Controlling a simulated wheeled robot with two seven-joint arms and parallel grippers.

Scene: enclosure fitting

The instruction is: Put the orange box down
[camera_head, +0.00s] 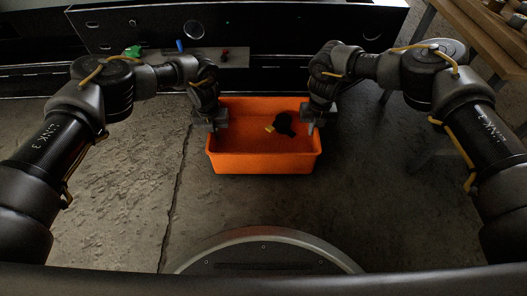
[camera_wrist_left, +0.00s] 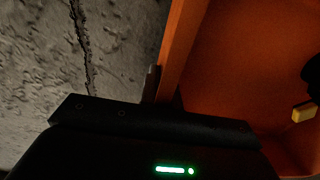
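The orange box (camera_head: 263,163) is an open-topped bin in the middle of the head view, between my two arms. It looks level; whether its bottom touches the floor cannot be told. My left gripper (camera_head: 212,127) is at its left wall. In the left wrist view the left gripper (camera_wrist_left: 164,92) has one finger outside and one inside the orange wall (camera_wrist_left: 183,35), closed on it. My right gripper (camera_head: 311,128) is at the opposite right wall, apparently gripping the rim; its fingers are small and partly hidden.
Inside the box lie a black object (camera_head: 284,124) and a small yellow piece (camera_head: 270,128). A dark bench (camera_head: 290,35) with a grey strip (camera_head: 232,57) stands behind. A wooden table (camera_head: 478,40) is at the upper right. The concrete floor (camera_head: 125,205) around the box is clear.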

